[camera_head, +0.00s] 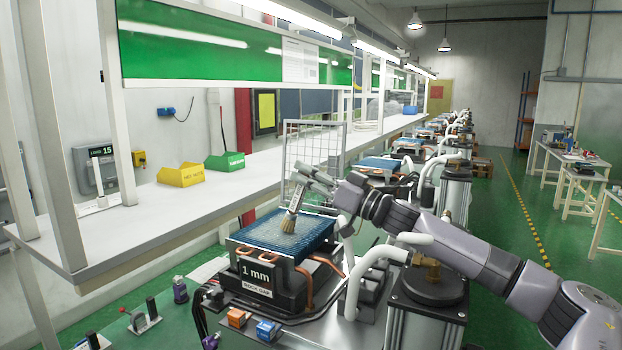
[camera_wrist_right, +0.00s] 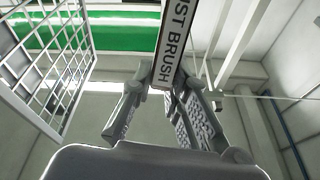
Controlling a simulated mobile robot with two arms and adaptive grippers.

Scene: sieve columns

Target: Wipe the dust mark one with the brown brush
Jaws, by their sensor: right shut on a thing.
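My right gripper (camera_head: 318,182) is shut on the brush (camera_head: 292,208), which hangs tilted with its tan bristles down. The bristles are at or just above the blue mesh top of the sieve unit (camera_head: 285,232); I cannot tell if they touch. The unit's black front (camera_head: 262,274) reads "1 mm". In the right wrist view the gripper (camera_wrist_right: 168,85) holds the brush handle (camera_wrist_right: 175,45), whose label ends in "UST BRUSH". No dust mark can be made out on the mesh. My left gripper is not in view.
A wire rack (camera_head: 314,150) stands behind the sieve unit. Copper pipes (camera_head: 318,275) and a white hose (camera_head: 372,265) lie to its right. A white bench (camera_head: 130,232) with yellow (camera_head: 181,175) and green (camera_head: 225,161) bins is at left. More units line up behind.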

